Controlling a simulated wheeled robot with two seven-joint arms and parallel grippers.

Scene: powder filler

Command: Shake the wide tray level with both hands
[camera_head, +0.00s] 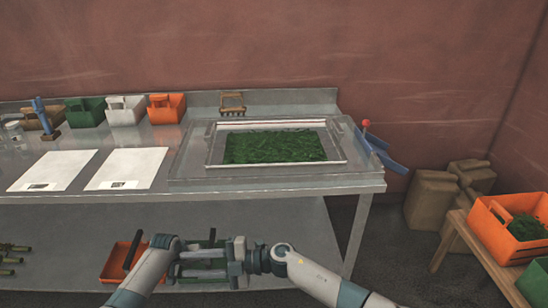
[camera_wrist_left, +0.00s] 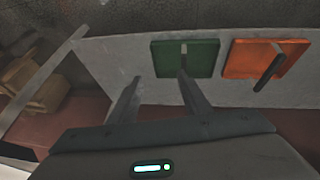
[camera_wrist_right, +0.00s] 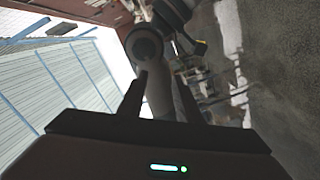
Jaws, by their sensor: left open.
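The wide tray (camera_head: 213,148) has a pale rim and holds a bed of dark green leaves (camera_head: 275,147). It rests flat on the right part of the metal table, and both grippers are apart from it. My arms are low in front of the table. My left gripper (camera_wrist_left: 158,77) is open and empty, with the lower shelf and its bins beyond its fingers. In the head view I cannot pick out its fingertips. My right gripper (camera_wrist_right: 162,76) has its fingers apart with nothing between them and faces a pale round arm joint.
Two white boards (camera_head: 128,169) lie left of the tray. Several small bins stand along the back edge, with a wooden comb-like tool (camera_head: 232,103). Sacks (camera_head: 432,198) and an orange crate (camera_head: 485,222) stand right.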

